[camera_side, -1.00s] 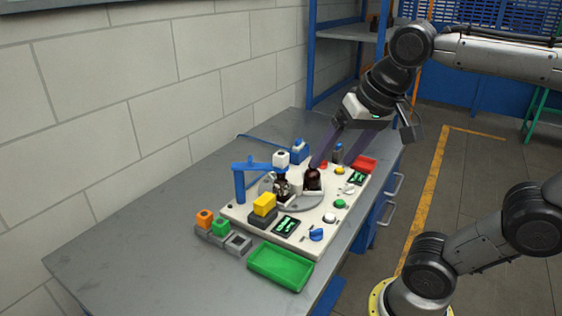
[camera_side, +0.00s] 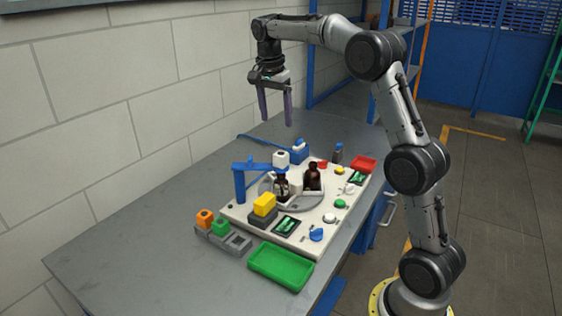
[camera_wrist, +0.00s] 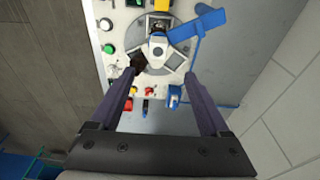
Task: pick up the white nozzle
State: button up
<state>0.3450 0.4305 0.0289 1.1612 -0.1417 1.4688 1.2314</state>
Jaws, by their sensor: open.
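The white nozzle (camera_side: 281,158) appears to be the small white block with a dark top opening, at the end of the blue arm (camera_side: 250,166) above the turntable. It also shows in the wrist view (camera_wrist: 157,40), beside the blue arm. My gripper (camera_side: 277,121) is open and empty, pointing down, above the nozzle and apart from it. In the wrist view, the nozzle lies beyond the open fingertips (camera_wrist: 157,80). Two amber bottles stand on the turntable, one under the nozzle (camera_side: 281,187) and one to its right (camera_side: 313,178).
A grey rack (camera_side: 238,243) holds an orange and a green block (camera_side: 220,226) and has an empty slot. A green tray (camera_side: 281,268) lies at the front, a red tray (camera_side: 364,163) at the back right. A yellow block (camera_side: 264,204) and buttons occupy the white panel. The left table is clear.

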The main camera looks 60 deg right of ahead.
aim_at(281, 154)
jog(key=f, duration=0.4)
jog(key=d+f, duration=0.1)
jog(key=f, duration=0.4)
jog(key=d+f, duration=0.1)
jog(key=f, duration=0.3)
jog(key=shift+s+f, duration=0.2)
jog(key=shift+f, duration=0.15)
grip_shut()
